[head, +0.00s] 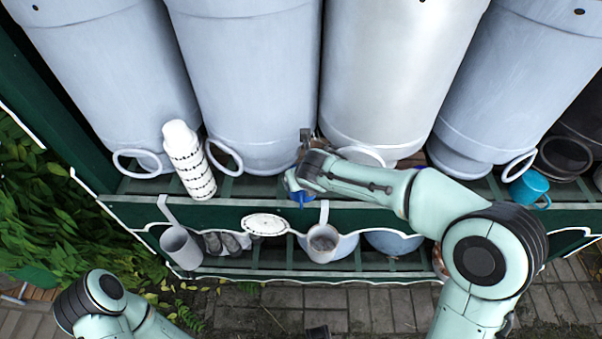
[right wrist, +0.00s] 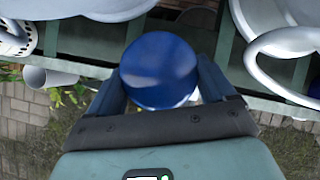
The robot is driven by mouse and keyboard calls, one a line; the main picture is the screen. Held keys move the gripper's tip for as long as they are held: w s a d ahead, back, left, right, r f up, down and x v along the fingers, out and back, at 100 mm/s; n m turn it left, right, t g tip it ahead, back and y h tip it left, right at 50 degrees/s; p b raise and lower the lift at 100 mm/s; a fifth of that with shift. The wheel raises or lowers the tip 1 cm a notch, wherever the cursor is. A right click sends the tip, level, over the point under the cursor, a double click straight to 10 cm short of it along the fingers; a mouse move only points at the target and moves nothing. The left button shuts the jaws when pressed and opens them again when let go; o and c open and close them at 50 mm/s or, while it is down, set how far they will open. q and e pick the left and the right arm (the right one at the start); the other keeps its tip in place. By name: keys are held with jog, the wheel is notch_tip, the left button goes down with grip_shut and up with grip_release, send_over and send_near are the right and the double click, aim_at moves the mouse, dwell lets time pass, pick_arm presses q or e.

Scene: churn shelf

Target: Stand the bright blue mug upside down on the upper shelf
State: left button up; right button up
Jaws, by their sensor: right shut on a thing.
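A blue mug (right wrist: 158,70) is between the fingers of my right gripper (right wrist: 160,82) in the right wrist view. Its smooth, closed round end faces that camera, and no opening shows. In the head view only small blue parts of the mug (head: 301,196) show, at the upper shelf's front edge, beside my right gripper (head: 304,172). The gripper is shut on it. I cannot tell whether the mug touches the upper shelf (head: 260,188). My left arm shows at the bottom left of the head view, but its gripper is not in view.
Large grey churns (head: 245,80) fill the upper shelf's back. A white patterned cylinder (head: 189,160) stands left, and a turquoise mug (head: 528,187) right. Grey dippers (head: 181,247) hang along the front. A narrow front strip of shelf is free between the white cylinder and my right gripper.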

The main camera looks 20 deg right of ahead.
jog(key=w, duration=0.3)
jog(key=shift+w, duration=0.15)
jog(key=shift+f+b, duration=0.45)
jog(key=shift+f, duration=1.3)
jog(key=shift+f, duration=0.15)
jog(key=o, duration=1.1)
jog(key=shift+o, duration=0.2)
jog(key=shift+r, duration=0.45)
jog(key=p+v, duration=0.2)
jog(key=v, duration=0.9)
jog(key=shift+s+r, duration=0.2)
jog(key=shift+s, duration=0.1)
